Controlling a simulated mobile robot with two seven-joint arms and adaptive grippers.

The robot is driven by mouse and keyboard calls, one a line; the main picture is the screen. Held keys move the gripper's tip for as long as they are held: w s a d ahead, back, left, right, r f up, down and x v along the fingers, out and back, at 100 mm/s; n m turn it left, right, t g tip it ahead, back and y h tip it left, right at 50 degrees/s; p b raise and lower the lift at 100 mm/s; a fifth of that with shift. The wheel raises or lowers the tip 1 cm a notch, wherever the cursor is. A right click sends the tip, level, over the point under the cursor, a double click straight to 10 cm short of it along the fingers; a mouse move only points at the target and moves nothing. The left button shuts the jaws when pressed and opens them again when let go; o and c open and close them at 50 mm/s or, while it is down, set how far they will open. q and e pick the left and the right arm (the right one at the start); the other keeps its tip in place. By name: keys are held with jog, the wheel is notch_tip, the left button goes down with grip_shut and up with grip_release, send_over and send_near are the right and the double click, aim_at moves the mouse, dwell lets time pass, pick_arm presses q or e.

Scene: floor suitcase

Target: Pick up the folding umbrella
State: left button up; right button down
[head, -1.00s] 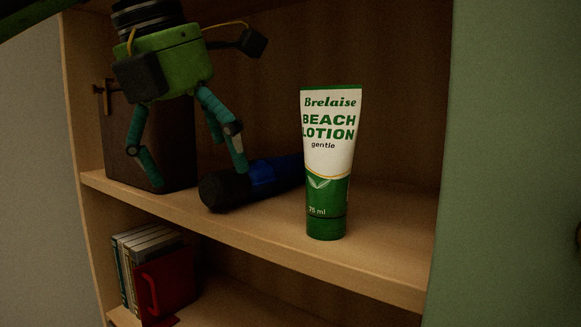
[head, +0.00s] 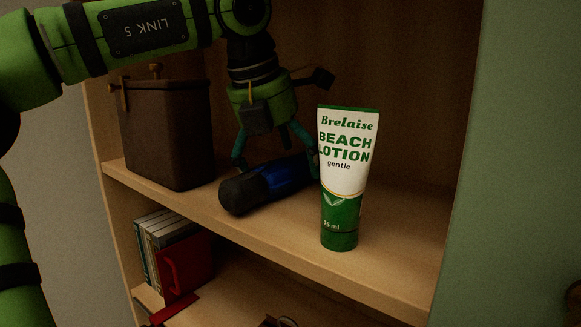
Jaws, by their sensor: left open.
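The folding umbrella (head: 277,180), blue with a dark handle end, lies on its side on the upper shelf. Its right end is hidden behind the lotion tube. My left gripper (head: 273,157) is open above the umbrella, its teal fingers pointing down close to it, one near the handle side and others farther right. I cannot tell whether the fingers touch the umbrella. My right gripper is not in view.
A white and green beach lotion tube (head: 344,180) stands upright just right of the umbrella, near the shelf's front. A dark brown box (head: 167,135) stands at left. Books (head: 160,243) and a red object (head: 187,272) are on the shelf below. The upper shelf's (head: 400,255) right front is bare.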

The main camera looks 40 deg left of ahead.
pick_arm(q)
jog(key=shift+s, duration=0.15)
jog(key=c, duration=0.3)
jog(key=shift+d, duration=0.1)
jog(key=c, duration=1.2)
jog(key=shift+c, duration=0.3)
jog(key=shift+r, duration=0.1)
